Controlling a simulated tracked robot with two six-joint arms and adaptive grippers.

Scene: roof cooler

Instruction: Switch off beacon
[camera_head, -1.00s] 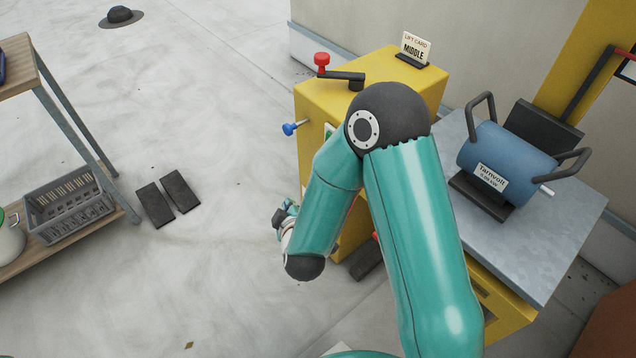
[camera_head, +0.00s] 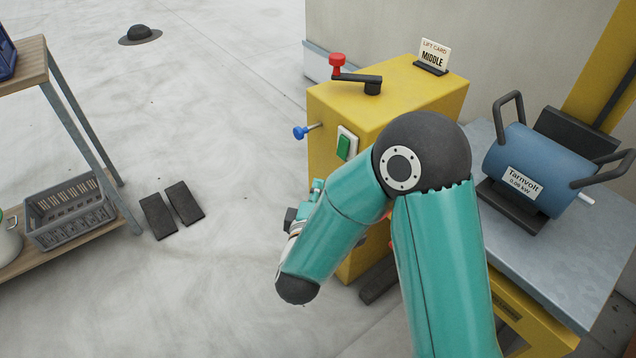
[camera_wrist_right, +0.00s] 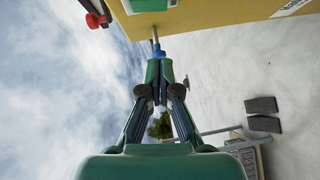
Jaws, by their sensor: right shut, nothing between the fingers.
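No lamp that I can name as the beacon shows. A yellow cabinet (camera_head: 326,110) carries a green rocker switch (camera_head: 344,145) in a white frame and a blue-knobbed lever (camera_head: 300,132) on its left side. A red-knobbed crank (camera_head: 338,62) is on top. My right gripper is mostly hidden behind its own arm in the head view. In the right wrist view the right gripper (camera_wrist_right: 160,66) is shut and empty; its tips point at the blue knob (camera_wrist_right: 159,53) and appear close to it. Whether they touch, I cannot tell. My left gripper is not in view.
A sign reading MIDDLE (camera_head: 433,55) stands on the cabinet. A blue Tarnvolt motor (camera_head: 520,170) sits on a grey bench (camera_head: 575,255) at the right. A shelf with a grey crate (camera_head: 70,220) is at the left.

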